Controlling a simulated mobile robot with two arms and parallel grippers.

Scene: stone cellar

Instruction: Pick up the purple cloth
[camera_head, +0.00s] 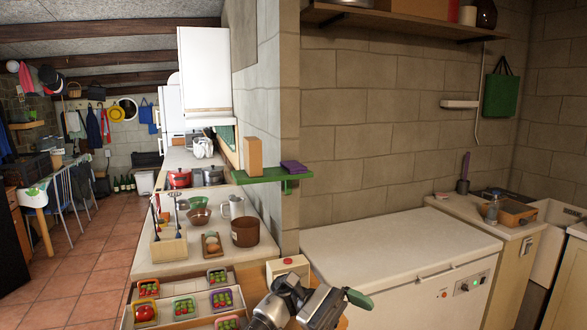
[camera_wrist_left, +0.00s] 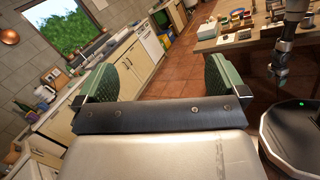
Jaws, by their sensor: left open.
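The purple cloth (camera_head: 293,167) looks like a small folded stack. It lies on the right part of a small green wall shelf (camera_head: 262,178) in the head view, beside a tan box (camera_head: 253,155). My left gripper (camera_wrist_left: 163,72) is open in the left wrist view, with green ribbed pads wide apart and nothing between them. In the head view a grey gripper with a green finger (camera_head: 358,299), which I take to be my left one, is at the bottom centre, below the shelf and apart from the cloth. The cloth does not show in the wrist view.
A counter with a brown pot (camera_head: 245,232) stands below the shelf to the left. Trays of fruit (camera_head: 185,307) are at the front left. Tiled floor is free farther left.

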